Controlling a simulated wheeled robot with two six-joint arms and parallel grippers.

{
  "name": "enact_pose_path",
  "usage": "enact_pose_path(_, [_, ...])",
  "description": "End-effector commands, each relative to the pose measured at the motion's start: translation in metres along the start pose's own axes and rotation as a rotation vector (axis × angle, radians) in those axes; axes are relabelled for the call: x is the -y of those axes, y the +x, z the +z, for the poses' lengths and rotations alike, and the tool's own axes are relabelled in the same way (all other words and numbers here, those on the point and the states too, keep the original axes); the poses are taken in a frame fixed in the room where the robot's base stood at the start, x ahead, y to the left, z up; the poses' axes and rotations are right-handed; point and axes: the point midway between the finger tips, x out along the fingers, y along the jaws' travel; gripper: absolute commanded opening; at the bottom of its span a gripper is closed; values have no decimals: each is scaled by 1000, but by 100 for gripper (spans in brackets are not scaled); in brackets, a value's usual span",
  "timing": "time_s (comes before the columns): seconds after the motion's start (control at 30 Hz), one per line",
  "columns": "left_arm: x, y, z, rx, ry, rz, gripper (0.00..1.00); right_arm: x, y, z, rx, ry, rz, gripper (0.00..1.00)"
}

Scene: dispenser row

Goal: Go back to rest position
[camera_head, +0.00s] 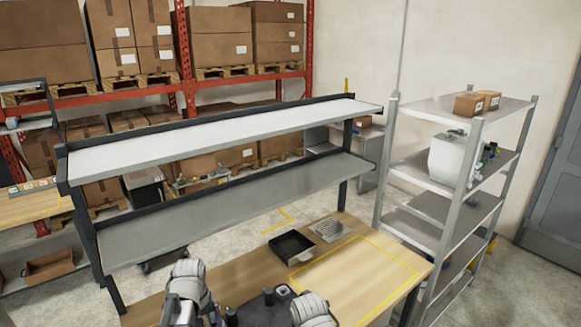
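Parts of my two arms show at the bottom edge of the head view, one left of centre and one near the middle. They are grey, rounded links. Neither of my grippers can be made out in the view, so their fingers and anything they hold are hidden. The wooden table (240,282) lies in front of me. No object is seen in contact with my arms.
A black open tray (291,245) and a light grey rack (329,231) sit at the table's back. A yellow outline (384,245) marks a bare area at right. Two long shelves (225,135) span above the table. A metal shelving unit (473,153) stands right.

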Motion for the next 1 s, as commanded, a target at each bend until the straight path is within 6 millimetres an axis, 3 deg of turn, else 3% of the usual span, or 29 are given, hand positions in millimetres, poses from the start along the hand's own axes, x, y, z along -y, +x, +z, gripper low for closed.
enact_pose_path(0.33, [-37,-3,84,-36,430,17,92,0,0,0,0,0,0,50])
enact_pose_path(0.63, [-62,59,104,-10,522,-11,92,6,62,-4,-1,-4,1,50])
enact_pose_path(1.0, [-100,160,160,36,693,-74,92,15,164,-10,-3,-12,3,50])
